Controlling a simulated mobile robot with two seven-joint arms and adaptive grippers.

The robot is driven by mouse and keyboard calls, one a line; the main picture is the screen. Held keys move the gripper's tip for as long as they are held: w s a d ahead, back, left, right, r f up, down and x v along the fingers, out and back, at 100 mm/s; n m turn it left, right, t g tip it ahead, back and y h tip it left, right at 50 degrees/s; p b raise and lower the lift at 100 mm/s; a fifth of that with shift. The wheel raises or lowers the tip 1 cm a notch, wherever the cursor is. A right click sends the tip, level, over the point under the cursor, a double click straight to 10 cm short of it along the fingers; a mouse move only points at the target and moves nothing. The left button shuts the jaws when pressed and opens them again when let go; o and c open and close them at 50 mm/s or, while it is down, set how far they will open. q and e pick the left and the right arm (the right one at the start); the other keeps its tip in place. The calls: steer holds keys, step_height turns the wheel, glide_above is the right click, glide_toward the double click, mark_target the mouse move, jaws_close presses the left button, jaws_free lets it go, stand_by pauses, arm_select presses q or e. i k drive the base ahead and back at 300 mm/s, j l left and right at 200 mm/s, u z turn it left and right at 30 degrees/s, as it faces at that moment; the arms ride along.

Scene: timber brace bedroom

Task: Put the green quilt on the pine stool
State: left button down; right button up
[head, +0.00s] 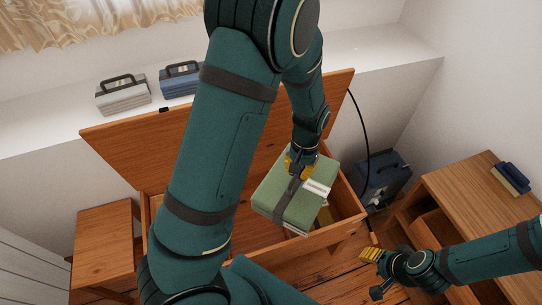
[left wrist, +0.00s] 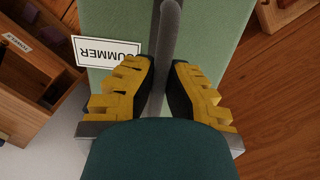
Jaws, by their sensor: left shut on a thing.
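The green quilt (head: 293,192) is a folded block with a dark grey strap and a white label. My left gripper (head: 299,163) is shut on the strap at its top and holds it over the right end of the open wooden chest. In the left wrist view the quilt (left wrist: 225,30) lies beyond the yellow fingers (left wrist: 160,85), with the strap between them and a label reading SUMMER. The pine stool (head: 104,218) stands at the left, its visible top bare. My right gripper (head: 371,256) is at the lower right, away from the quilt; its jaw opening is unclear.
The chest's raised lid (head: 135,135) leans back near the white ledge. A grey case (head: 123,97) and a blue case (head: 181,80) stand on that ledge. A dark blue case (head: 382,180) stands right of the chest. A wooden desk (head: 480,198) fills the right side.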

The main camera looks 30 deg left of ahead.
mark_target(103, 263)
steer(key=k+u, duration=0.25)
steer(key=u, duration=0.4)
steer(key=j+u, duration=0.15)
steer(key=u, duration=0.3)
steer(key=j+u, duration=0.1)
steer(key=u, duration=0.3)
